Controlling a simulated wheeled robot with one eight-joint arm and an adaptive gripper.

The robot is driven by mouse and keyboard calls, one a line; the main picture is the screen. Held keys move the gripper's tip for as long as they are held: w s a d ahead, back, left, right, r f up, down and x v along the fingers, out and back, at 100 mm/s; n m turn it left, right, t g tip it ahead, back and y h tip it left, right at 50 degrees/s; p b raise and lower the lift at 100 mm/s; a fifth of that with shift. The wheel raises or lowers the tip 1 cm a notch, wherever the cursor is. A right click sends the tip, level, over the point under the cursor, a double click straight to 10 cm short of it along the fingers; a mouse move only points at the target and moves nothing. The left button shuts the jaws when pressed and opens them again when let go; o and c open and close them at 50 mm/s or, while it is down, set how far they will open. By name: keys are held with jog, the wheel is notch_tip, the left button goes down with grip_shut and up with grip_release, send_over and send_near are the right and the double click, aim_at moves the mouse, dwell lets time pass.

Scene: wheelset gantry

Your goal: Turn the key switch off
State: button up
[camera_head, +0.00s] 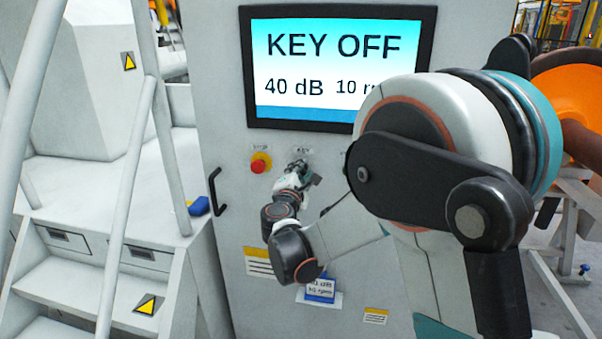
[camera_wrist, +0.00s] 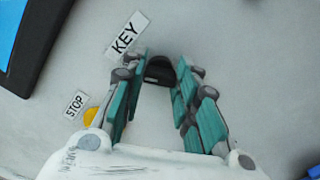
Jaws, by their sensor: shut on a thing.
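The key switch (camera_wrist: 160,69) is a small dark knob on the light grey panel, beside the label KEY (camera_wrist: 127,33). My gripper (camera_wrist: 160,64) reaches in from below in the wrist view, with one green-padded finger on each side of the knob, shut on it. How the knob is turned is hard to make out between the fingers. In the head view my gripper (camera_head: 300,167) is at the panel under the screen and hides the key switch. The screen (camera_head: 335,65) reads KEY OFF, 40 dB and a partly covered 10 value.
A red stop button with a yellow base (camera_head: 260,162) sits just left of my gripper. A black handle (camera_head: 216,192) is at the cabinet's left edge. White stairs with railings (camera_head: 125,210) stand at left. An orange wheel (camera_head: 570,100) is at right. My arm covers the panel's right side.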

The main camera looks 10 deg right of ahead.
dwell(0.3)
jog(key=o, duration=1.1)
jog(key=shift+c, duration=0.2)
jog(key=v, duration=1.2)
